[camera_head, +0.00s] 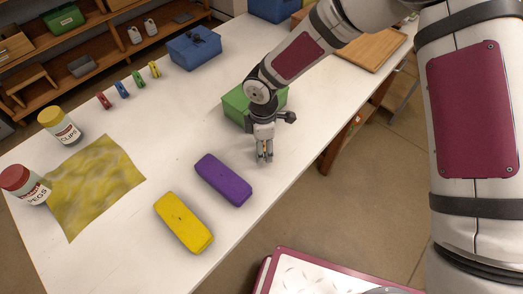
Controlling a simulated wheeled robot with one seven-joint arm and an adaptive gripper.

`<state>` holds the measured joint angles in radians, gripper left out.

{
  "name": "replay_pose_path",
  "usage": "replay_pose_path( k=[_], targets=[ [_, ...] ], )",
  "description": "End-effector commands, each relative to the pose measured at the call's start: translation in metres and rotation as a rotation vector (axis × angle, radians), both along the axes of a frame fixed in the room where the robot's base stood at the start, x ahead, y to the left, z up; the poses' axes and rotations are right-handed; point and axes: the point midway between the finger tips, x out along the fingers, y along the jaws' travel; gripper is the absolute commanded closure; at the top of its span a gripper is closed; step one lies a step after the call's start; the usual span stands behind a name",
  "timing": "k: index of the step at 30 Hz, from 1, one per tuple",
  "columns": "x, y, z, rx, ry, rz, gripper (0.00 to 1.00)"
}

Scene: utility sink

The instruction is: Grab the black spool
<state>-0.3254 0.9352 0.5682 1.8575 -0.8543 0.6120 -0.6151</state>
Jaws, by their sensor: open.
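No object can be clearly made out as a black spool. A small dark object (203,38) lies on or in the top of a blue box (190,56) at the back of the white table; it is too small to tell whether it is a spool. My gripper (265,158) points down over the table near its right edge, open and with nothing seen between its fingers. It is in front of a green box (236,104), which my arm partly hides, and well apart from the dark object.
A purple block (223,180) lies close to my gripper's left, with a yellow block (183,222) nearer. A yellow cloth (98,182), a yellow-lidded jar (60,126) and a red-lidded jar (26,186) are at left. Several small coloured clips (122,89) stand behind. Mid-table is clear.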

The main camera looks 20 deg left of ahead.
Motion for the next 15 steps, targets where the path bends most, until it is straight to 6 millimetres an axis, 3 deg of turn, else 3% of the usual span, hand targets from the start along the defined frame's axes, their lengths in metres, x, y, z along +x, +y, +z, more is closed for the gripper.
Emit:
replay_pose_path(
  k=[10, 15],
  targets=[
    [0.0003, -0.0001, -0.0067, 0.000, 0.000, 0.000, 0.48],
    [0.0003, -0.0001, -0.0066, 0.000, 0.000, 0.000, 0.87]
  ],
)
